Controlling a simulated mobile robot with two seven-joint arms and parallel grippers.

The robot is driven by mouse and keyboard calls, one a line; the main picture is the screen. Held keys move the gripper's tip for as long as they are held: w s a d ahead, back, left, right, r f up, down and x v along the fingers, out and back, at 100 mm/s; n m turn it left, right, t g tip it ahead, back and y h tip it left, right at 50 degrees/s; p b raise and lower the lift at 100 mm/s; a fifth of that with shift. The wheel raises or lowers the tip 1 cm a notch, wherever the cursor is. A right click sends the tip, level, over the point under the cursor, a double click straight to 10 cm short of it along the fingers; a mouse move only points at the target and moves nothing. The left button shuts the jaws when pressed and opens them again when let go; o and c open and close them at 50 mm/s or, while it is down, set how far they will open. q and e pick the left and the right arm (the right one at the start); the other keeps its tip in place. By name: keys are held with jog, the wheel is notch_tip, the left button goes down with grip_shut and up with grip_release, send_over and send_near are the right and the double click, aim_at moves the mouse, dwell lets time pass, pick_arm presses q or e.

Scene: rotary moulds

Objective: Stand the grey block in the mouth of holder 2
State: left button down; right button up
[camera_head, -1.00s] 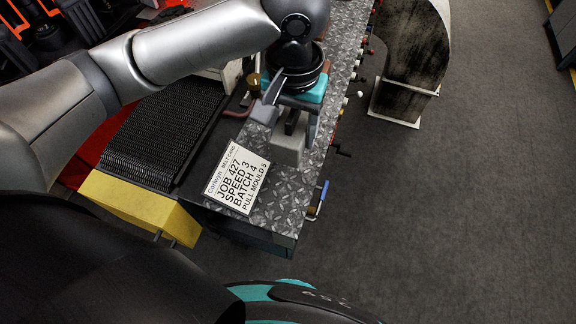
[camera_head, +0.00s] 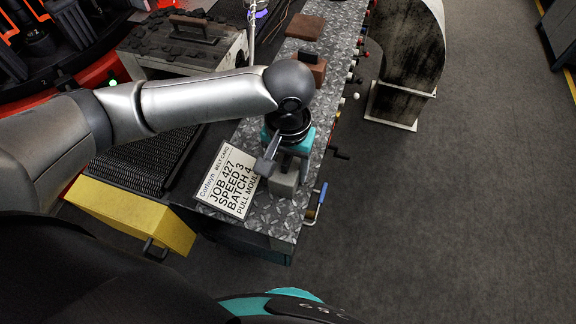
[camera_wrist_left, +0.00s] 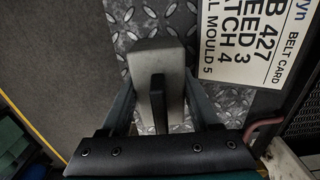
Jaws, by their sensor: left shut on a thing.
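The grey block (camera_head: 284,183) is over the near end of the tread-plate bench top, right of the belt card. My left gripper (camera_head: 287,168) is shut on it from above. In the left wrist view the block (camera_wrist_left: 160,60) lies between the two fingers (camera_wrist_left: 160,88), with a dark upright piece in front of it. I cannot tell whether its underside touches the plate. A rotary machine (camera_head: 78,72) with red and black parts is at the upper left, with a "2" marked on it. I cannot make out the mouth of holder 2. My right gripper is out of view.
The white belt card (camera_head: 228,182) lies left of the block. Brown blocks (camera_head: 306,28) lie farther up the tread-plate bench (camera_head: 330,70). A grey box with a handle (camera_head: 185,45) stands behind my forearm. Handles line the bench's right edge. Open floor is to the right.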

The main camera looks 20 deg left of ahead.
pick_arm(q)
jog(key=shift+c, duration=0.6)
grip_release()
jog(key=shift+f, duration=0.1)
